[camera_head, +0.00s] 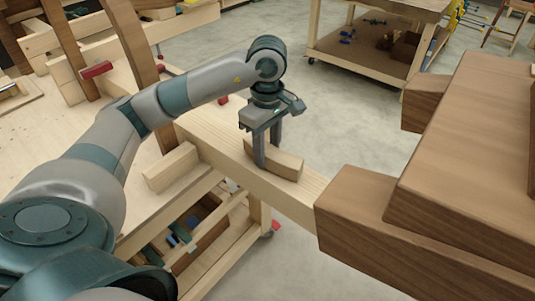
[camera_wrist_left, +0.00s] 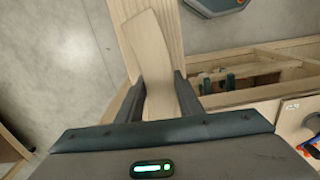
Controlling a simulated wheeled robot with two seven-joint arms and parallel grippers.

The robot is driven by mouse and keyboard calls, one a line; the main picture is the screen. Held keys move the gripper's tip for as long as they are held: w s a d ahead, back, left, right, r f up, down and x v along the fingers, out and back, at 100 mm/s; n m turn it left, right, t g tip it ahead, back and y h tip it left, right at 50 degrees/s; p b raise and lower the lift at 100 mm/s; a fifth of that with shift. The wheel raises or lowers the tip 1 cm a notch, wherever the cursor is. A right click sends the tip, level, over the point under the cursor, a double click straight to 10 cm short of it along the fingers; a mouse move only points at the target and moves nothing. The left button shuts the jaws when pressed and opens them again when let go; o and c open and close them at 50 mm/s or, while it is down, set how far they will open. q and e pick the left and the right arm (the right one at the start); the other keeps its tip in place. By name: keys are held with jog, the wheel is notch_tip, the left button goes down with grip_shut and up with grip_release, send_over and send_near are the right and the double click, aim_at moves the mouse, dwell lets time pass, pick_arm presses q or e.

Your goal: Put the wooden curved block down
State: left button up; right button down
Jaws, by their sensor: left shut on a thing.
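My left gripper (camera_head: 267,160) comes down from above and is shut on the block, one finger on each side. In the left wrist view the block (camera_wrist_left: 151,60) runs between the two fingers of the gripper (camera_wrist_left: 157,98), with the beam (camera_wrist_left: 170,22) below it. The block looks to be on the beam or just over it; I cannot tell if they touch. My right gripper does not show.
A large dark brown wooden form (camera_head: 470,150) stands at the right, by the beam's end. A small pale block (camera_head: 171,167) sits left of the beam. A lower shelf (camera_head: 190,235) holds tools and boxes. Another workbench (camera_head: 375,45) stands behind, across open grey floor (camera_head: 350,115).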

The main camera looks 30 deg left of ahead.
pick_arm(q)
jog(key=shift+f, duration=0.15)
jog(key=shift+f, duration=0.2)
jog(key=o, duration=1.2)
jog(key=shift+r, duration=0.15)
